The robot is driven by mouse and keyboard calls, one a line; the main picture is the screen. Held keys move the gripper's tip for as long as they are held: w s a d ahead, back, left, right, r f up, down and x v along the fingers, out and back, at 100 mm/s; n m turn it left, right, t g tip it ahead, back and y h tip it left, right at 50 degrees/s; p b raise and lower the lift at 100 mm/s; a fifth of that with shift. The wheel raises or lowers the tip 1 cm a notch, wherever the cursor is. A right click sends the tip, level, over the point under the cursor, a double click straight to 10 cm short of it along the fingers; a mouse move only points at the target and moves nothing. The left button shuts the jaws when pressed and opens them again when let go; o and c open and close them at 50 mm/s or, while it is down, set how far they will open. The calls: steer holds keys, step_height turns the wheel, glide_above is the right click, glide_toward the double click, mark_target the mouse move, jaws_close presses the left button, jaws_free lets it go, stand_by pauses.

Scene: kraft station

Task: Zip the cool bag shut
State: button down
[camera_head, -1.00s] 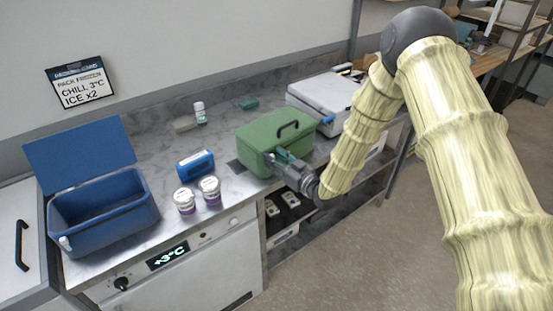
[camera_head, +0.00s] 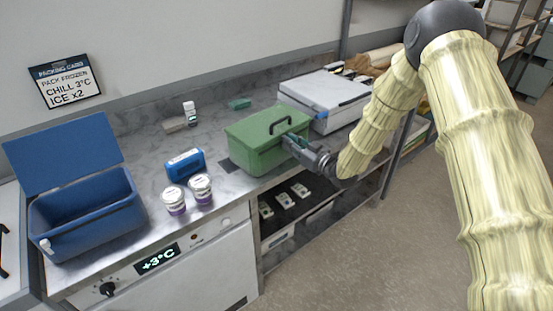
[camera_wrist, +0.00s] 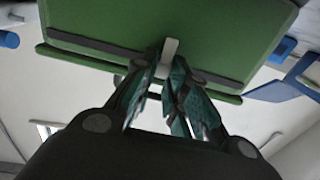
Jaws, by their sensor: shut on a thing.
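A green cool bag (camera_head: 262,152) with a dark carry handle stands on the counter, its lid down. My gripper (camera_head: 292,142) is at the right part of its front, level with the lid seam. In the wrist view, my gripper (camera_wrist: 168,70) is shut on a pale pull tab (camera_wrist: 170,48) at the dark band along the green bag (camera_wrist: 200,25). The fingers partly hide the tab. A blue cool bag (camera_head: 92,222) stands at the left with its lid (camera_head: 65,150) raised. A small white tab (camera_head: 45,244) shows at its front left corner.
A blue pack (camera_head: 184,164) and two white-lidded tubs (camera_head: 174,200) stand between the bags. A white bottle (camera_head: 190,112) and a small green block (camera_head: 239,104) lie behind. A white-lidded box (camera_head: 325,95) is close behind the green bag on the right. Open shelves are below.

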mark_target(307, 125)
steer(key=w+d+b, duration=0.2)
steer(key=w+d, duration=0.2)
steer(key=w+d+b, duration=0.2)
steer(key=w+d, duration=0.2)
steer(key=d, duration=0.1)
steer(key=c, duration=1.4)
jaws_free()
steer(key=shift+d, duration=0.1)
steer(key=v, duration=1.2)
